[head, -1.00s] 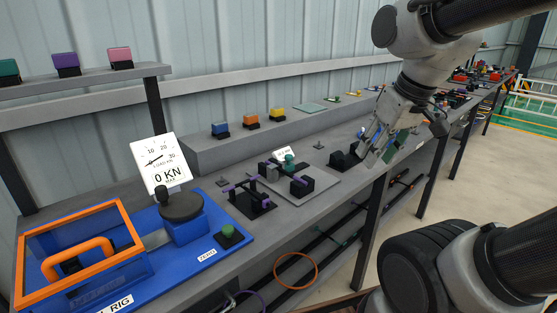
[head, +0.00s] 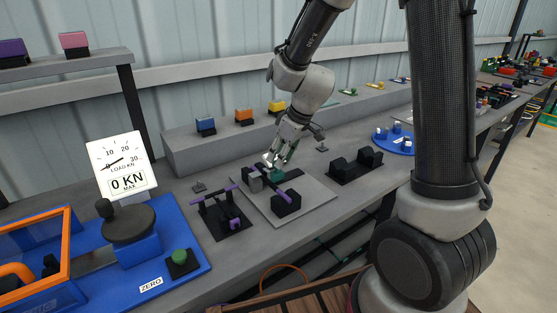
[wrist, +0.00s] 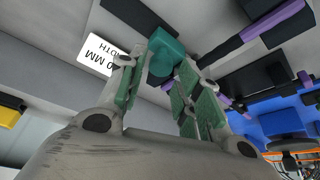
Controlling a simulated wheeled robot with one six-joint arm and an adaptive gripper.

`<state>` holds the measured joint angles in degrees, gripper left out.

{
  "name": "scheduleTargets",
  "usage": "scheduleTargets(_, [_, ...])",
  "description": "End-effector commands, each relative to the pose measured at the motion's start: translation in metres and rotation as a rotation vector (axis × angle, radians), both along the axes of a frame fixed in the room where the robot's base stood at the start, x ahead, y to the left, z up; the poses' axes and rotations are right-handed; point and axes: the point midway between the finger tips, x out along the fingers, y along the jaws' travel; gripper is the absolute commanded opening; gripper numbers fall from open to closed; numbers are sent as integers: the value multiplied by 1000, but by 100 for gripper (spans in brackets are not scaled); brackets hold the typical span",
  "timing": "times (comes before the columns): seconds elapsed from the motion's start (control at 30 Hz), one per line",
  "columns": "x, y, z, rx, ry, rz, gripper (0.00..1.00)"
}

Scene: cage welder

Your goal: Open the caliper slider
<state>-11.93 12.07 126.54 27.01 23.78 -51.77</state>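The green-padded fingers are apart on either side; I cannot tell whether either touches. A white width display (wrist: 100,58) is partly hidden.
A black stand with purple bars (head: 222,213) is left of the plate. A black two-block fixture (head: 355,166) is to its right. The blue load rig (head: 165,260) fills the left bench. A raised shelf with coloured blocks (head: 244,116) runs behind.

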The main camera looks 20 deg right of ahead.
Motion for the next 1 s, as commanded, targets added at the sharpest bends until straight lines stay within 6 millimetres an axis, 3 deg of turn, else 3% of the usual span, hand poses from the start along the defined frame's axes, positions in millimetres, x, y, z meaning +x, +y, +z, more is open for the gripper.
scheduleTargets(0.2, [6,5,-19,0,0,-1,34])
scheduleTargets(0.47, [7,5,-20,0,-1,-1,34])
scheduleTargets(0.67, [7,5,-20,0,-1,-1,0])
scheduleTargets(0.87, [7,3,-20,0,0,-2,0])
scheduleTargets(1.0, [13,-14,-20,0,1,-5,0])
